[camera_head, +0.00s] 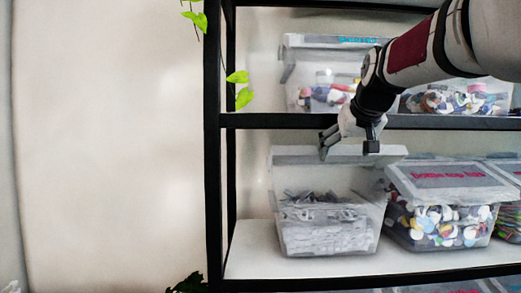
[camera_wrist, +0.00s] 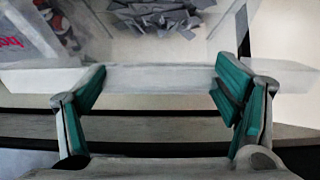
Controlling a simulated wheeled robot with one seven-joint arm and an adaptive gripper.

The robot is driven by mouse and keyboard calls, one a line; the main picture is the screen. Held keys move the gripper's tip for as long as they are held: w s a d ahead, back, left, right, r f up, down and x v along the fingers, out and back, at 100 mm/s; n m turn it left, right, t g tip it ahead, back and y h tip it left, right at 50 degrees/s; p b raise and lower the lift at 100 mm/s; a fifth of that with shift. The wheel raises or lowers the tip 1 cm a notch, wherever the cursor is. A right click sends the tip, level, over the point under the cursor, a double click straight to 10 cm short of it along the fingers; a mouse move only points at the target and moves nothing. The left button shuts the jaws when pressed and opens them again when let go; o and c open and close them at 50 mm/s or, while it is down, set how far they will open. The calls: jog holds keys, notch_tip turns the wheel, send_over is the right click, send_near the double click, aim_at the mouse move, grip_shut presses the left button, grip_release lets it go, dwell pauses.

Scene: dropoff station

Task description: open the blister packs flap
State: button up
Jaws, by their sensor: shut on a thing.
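The clear blister packs bin (camera_head: 350,183) stands at the left end of the lower shelf. Grey and silver packs (camera_head: 320,215) fill its lower part and also show at the top of the wrist view (camera_wrist: 165,20). Its pale flap (camera_head: 295,154) is tilted up along the top of the bin, and it crosses the wrist view as a light band (camera_wrist: 160,78). My gripper (camera_head: 350,148) is at the flap from above. In the wrist view my gripper (camera_wrist: 162,80) has its teal-padded fingers wide apart, shut on the flap between them. The exact contact is partly hidden.
A bottle top bin (camera_head: 438,225) with a pink-lettered lid (camera_head: 450,176) stands close on the right. Bins with coloured lids (camera_head: 325,98) sit on the upper shelf behind my arm. A black shelf edge (camera_head: 290,120) runs just above the flap. A black post (camera_head: 213,170) is at left.

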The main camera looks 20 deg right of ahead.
jog(key=shift+r, duration=0.25)
jog(key=o, duration=1.6)
jog(key=shift+f, duration=0.1)
jog(key=v, duration=1.2)
jog(key=shift+a, duration=0.1)
jog(key=shift+c, duration=0.6)
